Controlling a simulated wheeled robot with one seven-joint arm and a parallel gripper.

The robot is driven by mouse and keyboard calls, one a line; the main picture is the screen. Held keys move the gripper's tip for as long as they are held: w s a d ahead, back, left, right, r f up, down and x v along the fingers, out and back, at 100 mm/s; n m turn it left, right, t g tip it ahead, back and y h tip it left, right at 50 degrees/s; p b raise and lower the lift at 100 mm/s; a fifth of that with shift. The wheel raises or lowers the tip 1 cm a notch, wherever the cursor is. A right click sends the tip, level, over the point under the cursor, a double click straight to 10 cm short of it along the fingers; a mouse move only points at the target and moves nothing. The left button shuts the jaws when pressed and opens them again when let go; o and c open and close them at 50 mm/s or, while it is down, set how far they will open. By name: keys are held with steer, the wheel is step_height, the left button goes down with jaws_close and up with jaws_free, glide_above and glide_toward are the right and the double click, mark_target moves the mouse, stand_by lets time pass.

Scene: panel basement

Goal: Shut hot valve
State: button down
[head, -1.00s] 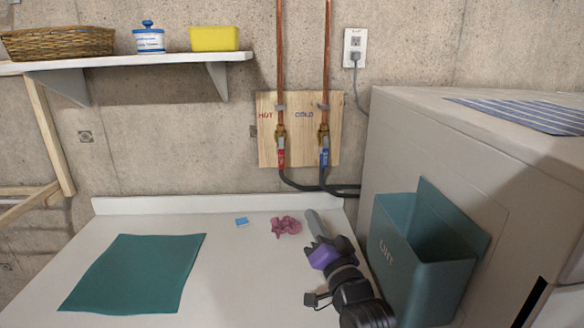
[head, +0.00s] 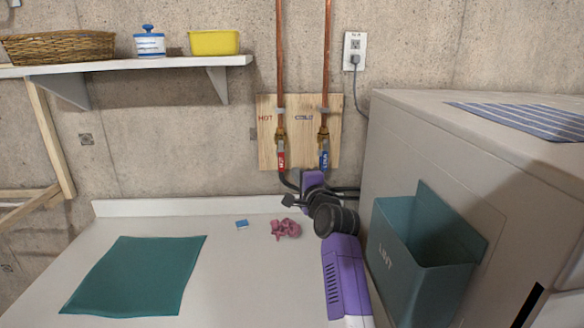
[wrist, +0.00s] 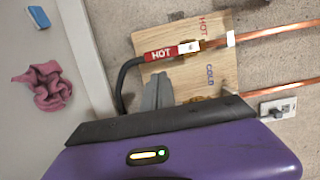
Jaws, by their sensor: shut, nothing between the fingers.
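The hot valve has a red handle (head: 281,160) marked HOT, hanging in line with its copper pipe on the wooden board (head: 264,140). In the wrist view the red handle (wrist: 160,54) also lies along the pipe's line. The cold valve's blue handle (head: 324,160) hangs to its right in the head view; in the wrist view it is hidden behind my gripper. My gripper (wrist: 157,92) is shut and empty. Its grey fingertips show over the board beside the red handle, on the cold side. In the head view my wrist hides the fingertips. I see no contact with the handle.
Black hoses (head: 345,190) run from the valves. A white worktop (head: 230,275) below bears a teal cloth (head: 135,275), a blue sponge (head: 242,224) and a pink crumpled cloth (head: 285,229). A beige appliance (head: 420,150) with a teal bin (head: 415,265) stands close on the right.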

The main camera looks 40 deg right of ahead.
mark_target(281, 157)
steer(key=shift+x, duration=2.7)
steer(key=shift+a, duration=0.1)
